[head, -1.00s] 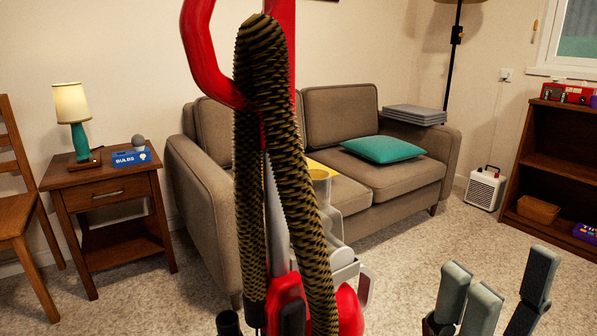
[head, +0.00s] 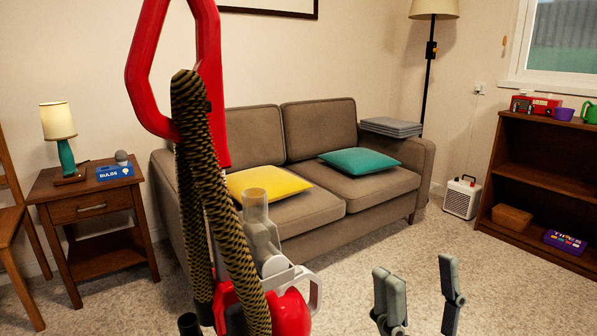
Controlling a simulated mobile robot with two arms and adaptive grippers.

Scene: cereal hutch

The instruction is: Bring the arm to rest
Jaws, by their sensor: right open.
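My right gripper (head: 420,292) shows at the bottom right of the head view. Its grey fingers point up and stand apart, with nothing between them. Carpet lies behind it. A red upright vacuum cleaner (head: 208,80) with a black and tan ribbed hose (head: 200,170) stands close in front, left of the gripper and apart from it. The rest of my right arm is below the frame. My left gripper is not in view.
A brown sofa (head: 325,210) with yellow (head: 268,182) and teal (head: 360,161) cushions stands behind. A side table (head: 92,208) is at left, a dark shelf (head: 540,180) at right, with a small heater (head: 462,198) beside it. Carpet (head: 400,245) is open between sofa and shelf.

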